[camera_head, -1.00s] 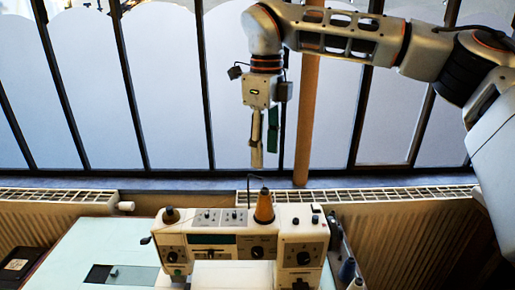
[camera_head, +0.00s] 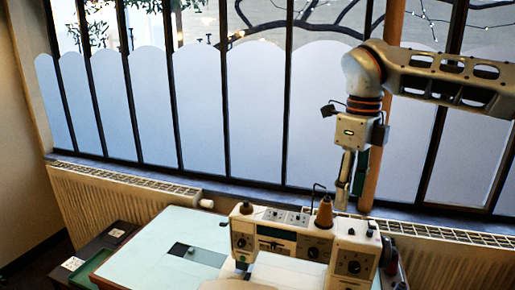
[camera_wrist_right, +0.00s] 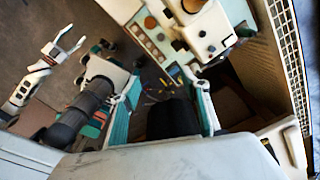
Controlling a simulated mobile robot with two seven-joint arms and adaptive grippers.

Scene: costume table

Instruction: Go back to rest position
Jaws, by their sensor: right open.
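My right gripper (camera_head: 349,198) hangs fingers down above the back of the sewing machine, in front of the window. Its two fingers are apart, with nothing seen between them. In the right wrist view its fingers, with teal sides (camera_wrist_right: 162,80), stand wide apart. My left gripper (camera_wrist_right: 65,45) shows only in the right wrist view, at the upper left, with its pale fingers spread and empty. The left arm is not in the head view.
A white sewing machine (camera_head: 300,243) with an orange thread cone (camera_head: 324,214) stands on a pale blue table (camera_head: 145,245). Radiators (camera_head: 115,195) and the barred window (camera_head: 250,110) are behind. A wooden post (camera_head: 393,22) stands close to the right gripper. The table's left part is mostly clear.

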